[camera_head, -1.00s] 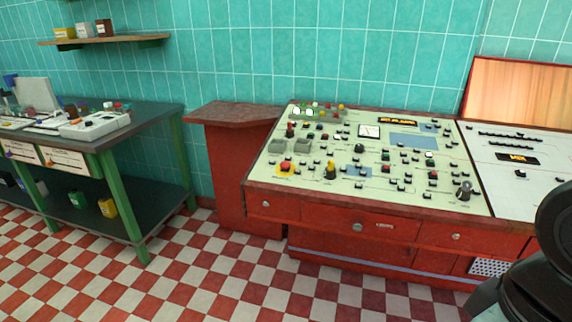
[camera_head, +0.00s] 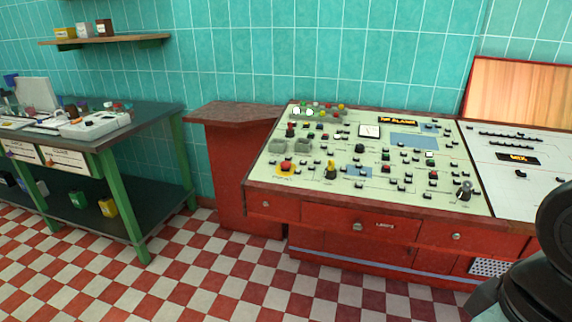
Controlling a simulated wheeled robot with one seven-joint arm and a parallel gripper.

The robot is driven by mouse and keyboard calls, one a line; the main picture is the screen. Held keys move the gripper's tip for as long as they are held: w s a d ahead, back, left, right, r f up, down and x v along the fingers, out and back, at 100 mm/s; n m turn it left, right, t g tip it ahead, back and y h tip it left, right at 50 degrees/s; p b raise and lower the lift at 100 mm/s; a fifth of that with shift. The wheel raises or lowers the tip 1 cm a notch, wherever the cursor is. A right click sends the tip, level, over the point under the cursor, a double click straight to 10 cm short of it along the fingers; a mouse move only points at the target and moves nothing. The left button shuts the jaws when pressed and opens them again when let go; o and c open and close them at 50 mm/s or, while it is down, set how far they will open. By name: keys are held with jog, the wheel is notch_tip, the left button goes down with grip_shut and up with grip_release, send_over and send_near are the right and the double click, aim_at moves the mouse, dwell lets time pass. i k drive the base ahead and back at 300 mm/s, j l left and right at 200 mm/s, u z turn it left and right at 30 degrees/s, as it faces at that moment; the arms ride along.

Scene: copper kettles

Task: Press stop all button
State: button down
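A red mushroom-shaped button on a yellow round base (camera_head: 286,168) sits at the front left of the pale control panel (camera_head: 330,178). It looks like an emergency stop button, but its label is too small to read. Part of my arm shows as a black shape at the lower right edge of the head view. My gripper is outside the view, so nothing of mine is seen touching the panel.
The red console cabinet (camera_head: 330,238) stands against the tiled wall. A green-framed workbench (camera_head: 150,125) stands on the left. The checkered floor (camera_head: 215,280) in front is clear.

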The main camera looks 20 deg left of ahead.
aim_at(285, 164)
jog(key=i+j, duration=0.2)
jog(key=j, duration=0.2)
jog(key=i+j, duration=0.15)
jog(key=j, duration=0.2)
jog(key=i+j, duration=0.2)
jog(key=j, duration=0.2)
jog(key=i+j, duration=0.15)
jog(key=j, duration=0.25)
jog(key=i+j, duration=0.2)
jog(key=j, duration=0.2)
jog(key=i+j, duration=0.15)
jog(key=j, duration=0.2)
